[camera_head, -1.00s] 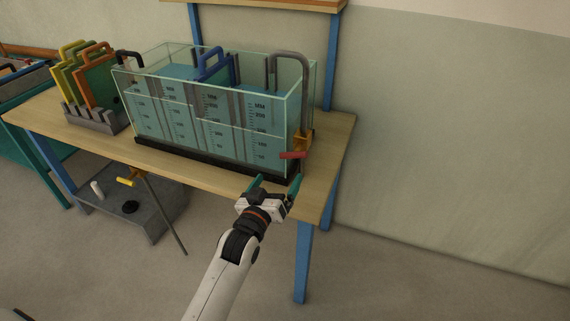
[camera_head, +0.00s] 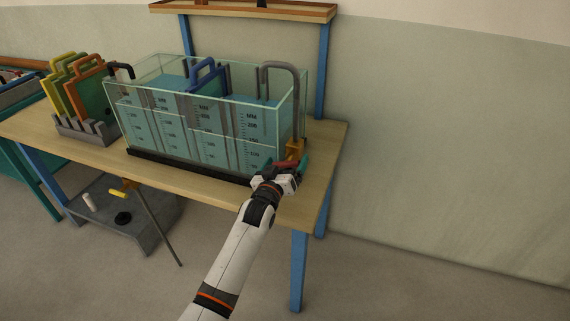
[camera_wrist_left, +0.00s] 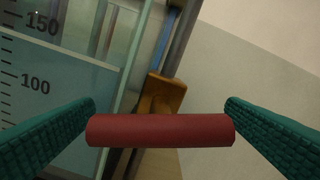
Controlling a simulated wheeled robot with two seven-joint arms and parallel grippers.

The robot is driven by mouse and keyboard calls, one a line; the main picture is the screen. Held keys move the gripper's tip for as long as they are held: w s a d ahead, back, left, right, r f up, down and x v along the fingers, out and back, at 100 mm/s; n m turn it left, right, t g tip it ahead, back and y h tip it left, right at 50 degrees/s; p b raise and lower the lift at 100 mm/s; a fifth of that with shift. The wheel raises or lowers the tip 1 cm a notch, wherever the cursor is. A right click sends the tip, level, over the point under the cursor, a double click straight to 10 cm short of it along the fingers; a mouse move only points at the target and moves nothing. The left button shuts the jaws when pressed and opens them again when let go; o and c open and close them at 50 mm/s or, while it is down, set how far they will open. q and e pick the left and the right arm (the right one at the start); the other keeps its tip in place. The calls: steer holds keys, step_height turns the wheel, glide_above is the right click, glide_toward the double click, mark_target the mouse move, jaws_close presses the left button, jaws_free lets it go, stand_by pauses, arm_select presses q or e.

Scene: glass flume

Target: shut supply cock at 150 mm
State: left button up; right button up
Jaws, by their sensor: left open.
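The supply cock's red handle (camera_wrist_left: 160,130) lies crosswise between the two green fingers of my open left gripper (camera_wrist_left: 160,128) in the left wrist view. Its brass-yellow body (camera_wrist_left: 162,95) is behind it. In the head view my left gripper (camera_head: 278,167) is at the tank's right front corner, around the red handle (camera_head: 286,163), below the yellow cock body (camera_head: 296,148). The glass flume (camera_head: 200,120) holds water and has millimetre scales; the wrist view shows a scale (camera_wrist_left: 30,60) with 150 above 100. The water line there lies between these marks. My right gripper is not in view.
A blue-handled gate (camera_head: 207,75) stands in the flume. A grey pipe (camera_head: 280,66) hooks over its right end. A rack (camera_head: 85,130) of coloured plates stands left on the wooden table (camera_head: 190,178). The table's front right is bare.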

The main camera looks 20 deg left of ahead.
arm_select(q)
steer(key=c, duration=1)
steer(key=shift+r+m+p, duration=0.1)
steer(key=shift+m+p, duration=0.2)
steer(key=shift+m, duration=0.4)
steer(key=m, duration=0.2)
steer(key=shift+m, duration=0.4)
steer(key=o, duration=1)
steer(key=s, duration=1.2)
steer(key=shift+a, duration=0.15)
